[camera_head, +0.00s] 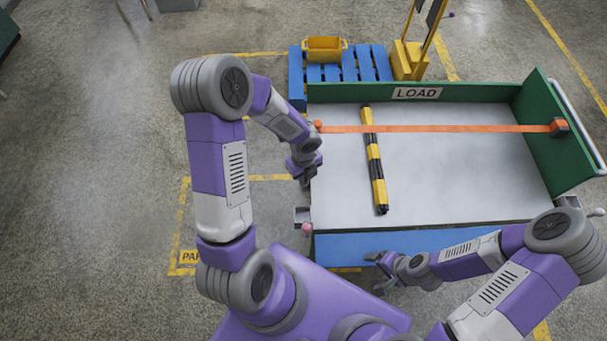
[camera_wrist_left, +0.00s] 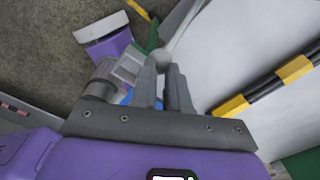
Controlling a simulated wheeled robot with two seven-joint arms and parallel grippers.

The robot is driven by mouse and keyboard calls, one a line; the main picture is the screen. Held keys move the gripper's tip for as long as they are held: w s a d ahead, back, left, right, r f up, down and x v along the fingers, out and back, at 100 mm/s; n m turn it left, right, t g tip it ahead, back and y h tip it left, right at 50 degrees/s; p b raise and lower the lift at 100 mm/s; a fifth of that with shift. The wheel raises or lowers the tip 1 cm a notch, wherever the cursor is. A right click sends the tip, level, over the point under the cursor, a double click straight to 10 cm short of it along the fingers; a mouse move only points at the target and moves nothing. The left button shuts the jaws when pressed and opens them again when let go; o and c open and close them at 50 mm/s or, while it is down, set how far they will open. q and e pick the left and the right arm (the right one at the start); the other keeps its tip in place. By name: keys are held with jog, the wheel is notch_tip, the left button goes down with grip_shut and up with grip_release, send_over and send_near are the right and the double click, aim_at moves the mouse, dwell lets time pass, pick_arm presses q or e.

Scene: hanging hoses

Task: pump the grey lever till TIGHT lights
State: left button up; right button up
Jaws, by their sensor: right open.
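An orange strap (camera_head: 440,128) runs across the load bed, from an orange end piece (camera_head: 319,126) at the left edge to a dark fitting (camera_head: 559,127) at the right wall. A small grey bracket (camera_head: 301,214) with a pink knob (camera_head: 307,227) sits at the bed's front left corner; I cannot tell whether it is the grey lever. No TIGHT light can be read. My left gripper (camera_head: 304,182) points down by the bed's left edge, behind the bracket. In the left wrist view its fingers (camera_wrist_left: 162,66) show a narrow gap. My right gripper (camera_head: 381,272) is open before the blue front side.
A black-and-yellow bar (camera_head: 374,160) lies on the grey bed (camera_head: 460,180) under the strap. Green walls (camera_head: 340,93) stand at the back and right; the back one carries a LOAD sign (camera_head: 417,93). A blue pallet (camera_head: 296,75) with a yellow bin (camera_head: 324,48) is behind.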

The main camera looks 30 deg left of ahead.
pick_arm(q)
jog(key=shift+s+d+f+b, duration=0.2)
jog(key=shift+s+f+b, duration=0.1)
jog(key=shift+f+b, duration=0.5)
jog(key=shift+s+d+f+b, duration=0.15)
jog(key=shift+s+f+b, duration=0.15)
jog(key=shift+f+b, duration=0.45)
jog(key=shift+s+d+r, duration=0.1)
